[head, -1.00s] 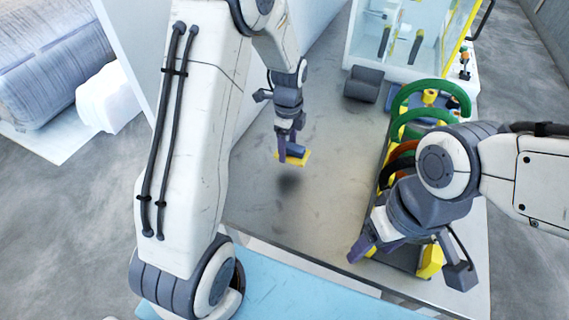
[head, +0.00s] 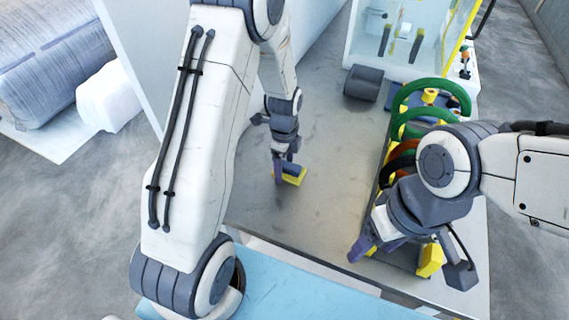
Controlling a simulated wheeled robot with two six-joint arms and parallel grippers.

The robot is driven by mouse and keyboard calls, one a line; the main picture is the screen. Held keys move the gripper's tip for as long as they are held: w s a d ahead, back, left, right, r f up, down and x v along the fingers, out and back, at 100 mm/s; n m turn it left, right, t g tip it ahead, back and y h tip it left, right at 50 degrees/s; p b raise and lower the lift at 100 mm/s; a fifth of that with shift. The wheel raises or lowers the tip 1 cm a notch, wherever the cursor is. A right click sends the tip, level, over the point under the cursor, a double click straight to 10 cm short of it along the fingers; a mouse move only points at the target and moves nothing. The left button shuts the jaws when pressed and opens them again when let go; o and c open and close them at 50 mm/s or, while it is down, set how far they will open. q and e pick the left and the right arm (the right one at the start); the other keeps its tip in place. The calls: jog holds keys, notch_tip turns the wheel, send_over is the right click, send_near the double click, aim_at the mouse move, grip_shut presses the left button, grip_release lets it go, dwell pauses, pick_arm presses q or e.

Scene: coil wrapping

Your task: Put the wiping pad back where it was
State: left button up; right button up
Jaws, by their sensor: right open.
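The wiping pad (head: 294,177) has a yellow base and a dark blue handle block. It is at the table surface, left of the middle of the metal table (head: 325,215), and no gap under it shows. My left gripper (head: 284,173) points down and is shut on the pad's handle; one finger hides part of the pad. My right gripper (head: 411,262) is open at the table's front right, with its fingers spread wide and no pad between them.
A rack with green, orange and dark coils (head: 430,88) stands on the right, partly hidden by my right arm. A dark grey roll (head: 363,82) lies at the back beside a clear-walled cabinet (head: 403,35). The table's middle is clear.

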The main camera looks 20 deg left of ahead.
aim_at(284, 164)
pick_arm(q)
jog(key=shift+r, duration=0.1)
notch_tip(284, 164, up, 12)
jog(key=s+d+r+n, duration=0.5)
jog(key=s+d, duration=0.5)
jog(key=d, duration=0.2)
jog(key=s+d+n, duration=0.1)
jog(key=s+n, duration=0.2)
jog(key=s, duration=0.4)
jog(key=s+d+r+n+h, duration=0.1)
jog(key=s+d+n, duration=0.1)
jog(key=s, duration=0.4)
jog(key=shift+s+r+n, duration=0.15)
jog(key=shift+s+n, duration=0.25)
jog(key=shift+n, duration=0.2)
notch_tip(284, 164, up, 3)
jog(key=p, duration=0.3)
